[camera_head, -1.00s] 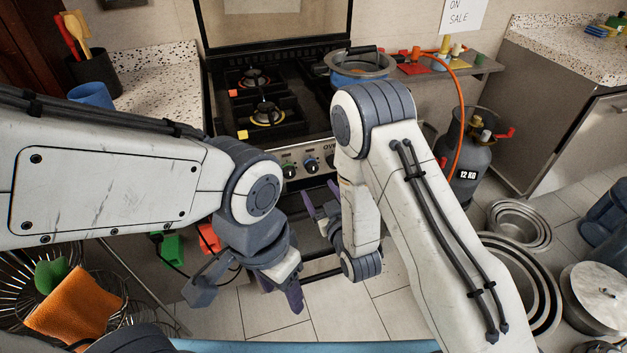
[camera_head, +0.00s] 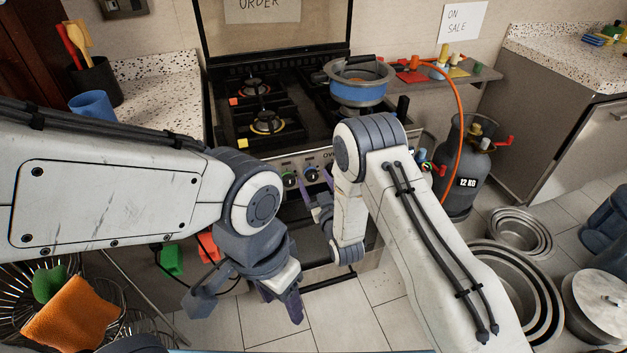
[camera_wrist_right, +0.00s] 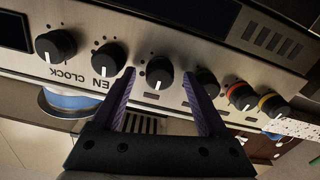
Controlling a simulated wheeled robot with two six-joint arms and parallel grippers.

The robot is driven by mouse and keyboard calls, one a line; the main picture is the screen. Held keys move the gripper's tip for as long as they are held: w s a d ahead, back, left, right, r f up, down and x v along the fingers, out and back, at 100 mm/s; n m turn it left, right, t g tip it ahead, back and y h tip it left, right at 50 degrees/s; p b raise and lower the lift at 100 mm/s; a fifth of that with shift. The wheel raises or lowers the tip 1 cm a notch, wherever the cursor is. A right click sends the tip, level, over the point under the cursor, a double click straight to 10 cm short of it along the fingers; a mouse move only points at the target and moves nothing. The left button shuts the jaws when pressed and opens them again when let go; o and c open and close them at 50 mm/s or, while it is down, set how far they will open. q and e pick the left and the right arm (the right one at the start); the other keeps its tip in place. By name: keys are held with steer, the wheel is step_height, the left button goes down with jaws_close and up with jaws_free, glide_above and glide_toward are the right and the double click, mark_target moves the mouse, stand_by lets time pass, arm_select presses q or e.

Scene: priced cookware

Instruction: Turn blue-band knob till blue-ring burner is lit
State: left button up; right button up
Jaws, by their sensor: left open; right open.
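In the head view a black knob with a blue band (camera_head: 311,175) sits on the stove's front panel, right of a green-banded knob (camera_head: 290,180). My right gripper (camera_head: 319,203) is open just below and in front of these knobs. In the right wrist view my right gripper (camera_wrist_right: 159,78) has its purple fingers on either side of a black knob (camera_wrist_right: 160,72) with a white pointer line; no band shows on it there. I cannot tell whether the fingers reach around it. My left gripper (camera_head: 289,305) is open and empty, low over the floor. I cannot make out a blue-ring burner.
A blue pot (camera_head: 357,88) stands on the stove's right side. The front left burner (camera_head: 267,121) has a yellow ring. A gas bottle (camera_head: 463,165) with an orange hose stands right of the stove. Red-banded (camera_wrist_right: 241,95) and yellow-banded (camera_wrist_right: 272,105) knobs lie right in the wrist view.

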steer(key=shift+w, duration=0.2)
jaws_close()
steer(key=shift+a, duration=0.25)
steer(key=shift+d, duration=0.15)
